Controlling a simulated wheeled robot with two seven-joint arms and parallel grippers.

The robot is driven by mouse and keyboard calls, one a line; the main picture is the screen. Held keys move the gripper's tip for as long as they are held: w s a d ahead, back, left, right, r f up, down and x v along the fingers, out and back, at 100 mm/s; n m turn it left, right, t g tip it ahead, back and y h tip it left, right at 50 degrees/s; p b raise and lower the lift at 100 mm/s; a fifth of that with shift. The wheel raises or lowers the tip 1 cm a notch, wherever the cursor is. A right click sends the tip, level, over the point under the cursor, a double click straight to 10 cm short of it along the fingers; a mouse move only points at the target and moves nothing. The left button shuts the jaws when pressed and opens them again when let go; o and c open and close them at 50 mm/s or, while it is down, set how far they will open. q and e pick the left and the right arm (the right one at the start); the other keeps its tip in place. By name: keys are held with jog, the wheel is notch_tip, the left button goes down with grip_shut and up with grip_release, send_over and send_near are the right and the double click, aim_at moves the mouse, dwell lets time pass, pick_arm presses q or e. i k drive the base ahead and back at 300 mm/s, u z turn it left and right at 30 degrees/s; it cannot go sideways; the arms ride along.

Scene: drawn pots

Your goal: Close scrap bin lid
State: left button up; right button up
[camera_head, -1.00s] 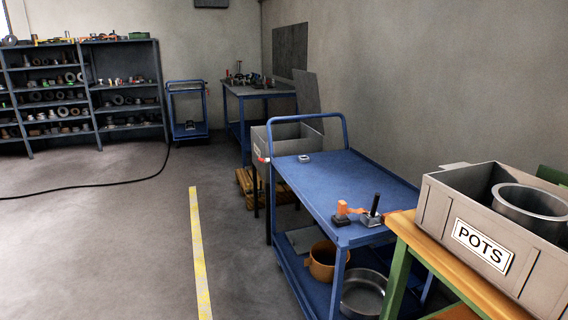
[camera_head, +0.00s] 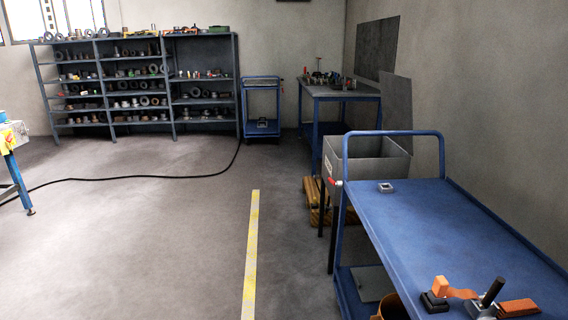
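A grey open-topped bin (camera_head: 366,166), which looks like the scrap bin, stands beyond the blue cart near the right wall. Its lid (camera_head: 397,108) appears to be the flat grey panel standing nearly upright at the bin's back right, so the bin is open. The cart's handle and top hide part of the bin's lower front. A red-tipped part (camera_head: 333,182) shows at its front left. Neither of my grippers is in view.
The blue cart (camera_head: 440,225) fills the right foreground, with tools on top. A wooden pallet (camera_head: 318,200) lies by the bin. A workbench (camera_head: 338,93) stands behind. Open floor with a yellow line (camera_head: 251,250) lies left of the cart; a black cable (camera_head: 140,177) crosses it.

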aim_at(396, 90)
jog(key=u, duration=0.6)
jog(key=i, duration=2.85)
jog(key=z, duration=0.15)
